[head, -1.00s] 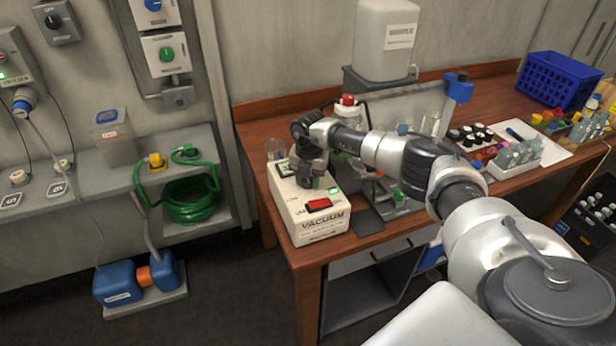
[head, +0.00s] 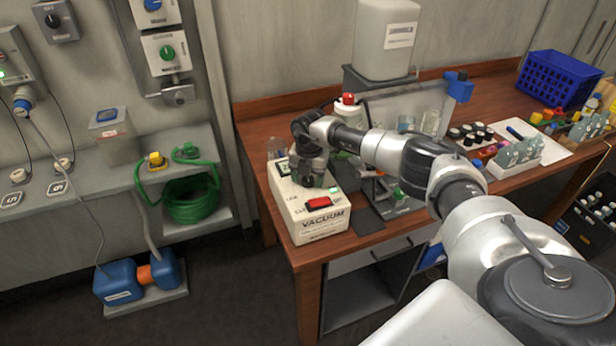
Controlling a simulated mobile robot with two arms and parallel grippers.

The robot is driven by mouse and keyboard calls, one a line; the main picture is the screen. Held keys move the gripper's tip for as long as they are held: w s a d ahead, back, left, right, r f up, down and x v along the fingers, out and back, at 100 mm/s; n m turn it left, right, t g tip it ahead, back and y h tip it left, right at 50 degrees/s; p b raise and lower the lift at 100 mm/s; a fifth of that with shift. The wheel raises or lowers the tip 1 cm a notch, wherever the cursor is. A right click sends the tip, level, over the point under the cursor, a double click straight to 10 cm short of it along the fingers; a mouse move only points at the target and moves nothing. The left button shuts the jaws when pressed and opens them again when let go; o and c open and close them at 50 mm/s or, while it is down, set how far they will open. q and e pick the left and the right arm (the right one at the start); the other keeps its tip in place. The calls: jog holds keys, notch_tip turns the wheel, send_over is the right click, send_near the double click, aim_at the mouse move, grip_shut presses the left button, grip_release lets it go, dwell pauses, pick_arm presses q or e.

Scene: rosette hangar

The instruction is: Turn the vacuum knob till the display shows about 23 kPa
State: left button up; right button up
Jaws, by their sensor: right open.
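The vacuum unit (head: 322,226) is a cream box marked VACUUM at the left end of the wooden bench. A red switch (head: 318,203) sits on its top near the front, with a small green light beside it. My left gripper is out of view.
A red-capped bottle (head: 348,108) and a clear panel (head: 392,104) stand behind my right arm. A dark mat (head: 367,218) lies right of the unit. Vial racks, a white tray and a blue basket (head: 558,79) fill the bench's right side. A shelf with a green hose (head: 190,198) is at left.

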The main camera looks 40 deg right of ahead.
notch_tip(320, 180, up, 9)
jog(key=shift+s+d+r+b, duration=0.1)
jog(key=shift+r+b, duration=0.1)
jog(key=shift+b, duration=1.05)
jog(key=shift+r, duration=0.75)
